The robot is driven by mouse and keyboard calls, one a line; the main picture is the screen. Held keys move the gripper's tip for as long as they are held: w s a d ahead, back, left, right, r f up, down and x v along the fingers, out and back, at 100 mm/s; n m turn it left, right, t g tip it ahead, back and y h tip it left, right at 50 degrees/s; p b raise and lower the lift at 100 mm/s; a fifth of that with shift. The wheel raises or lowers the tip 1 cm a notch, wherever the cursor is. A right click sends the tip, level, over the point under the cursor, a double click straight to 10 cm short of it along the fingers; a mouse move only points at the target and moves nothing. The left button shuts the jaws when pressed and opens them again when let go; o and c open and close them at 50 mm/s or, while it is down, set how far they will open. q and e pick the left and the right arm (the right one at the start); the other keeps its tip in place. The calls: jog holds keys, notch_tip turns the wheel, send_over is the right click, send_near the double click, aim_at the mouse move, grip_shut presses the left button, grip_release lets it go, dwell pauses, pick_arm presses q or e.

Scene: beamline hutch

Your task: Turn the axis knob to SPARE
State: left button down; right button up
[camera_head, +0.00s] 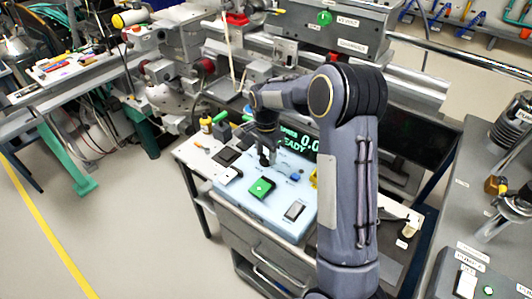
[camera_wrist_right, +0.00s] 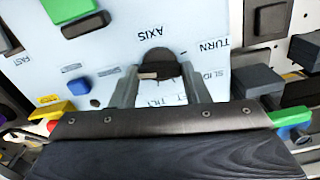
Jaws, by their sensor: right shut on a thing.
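The axis knob (camera_wrist_right: 160,62) is a dark round knob on the pale blue control box (camera_head: 231,191). In the right wrist view it sits between the two grey fingers of my right gripper (camera_wrist_right: 159,77), which is shut on it. The words AXIS and TURN and partly covered position labels appear upside down around it; I cannot read which position the knob points to. In the head view my right gripper (camera_head: 265,158) reaches down onto the box and hides the knob. My left gripper is not in view.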

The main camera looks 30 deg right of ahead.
aim_at(266, 156)
dwell(0.3)
jog(key=o, duration=1)
jog(key=shift+r, duration=0.1)
notch_tip(266, 156, up, 7)
jog(key=shift+r, duration=0.35)
